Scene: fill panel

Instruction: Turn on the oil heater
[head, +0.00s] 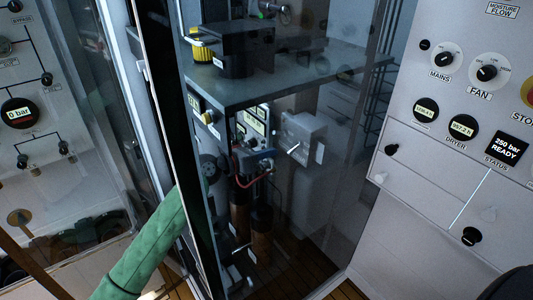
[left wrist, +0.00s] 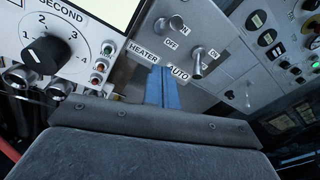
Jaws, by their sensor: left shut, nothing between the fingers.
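In the left wrist view, a metal toggle switch (left wrist: 165,27) stands by a HEATER label (left wrist: 143,55), with ON and OFF marks close to it. A second metal toggle (left wrist: 198,64) stands beside an AUTO label (left wrist: 179,72). I cannot tell for sure which way either lever is set. My left gripper (left wrist: 163,88) shows as blue fingers, shut and empty, just below the HEATER and AUTO labels. I cannot tell whether the fingers touch the panel. In the head view, my left arm in its green sleeve reaches to the cabinet, where its gripper is mostly hidden.
A SECOND dial (left wrist: 46,55) and small push buttons are left of the heater switch. In the head view, a glass door frame (head: 165,100) stands close by my arm, and a shelf (head: 290,80) is above the instruments. A status panel (head: 450,160) is at the right.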

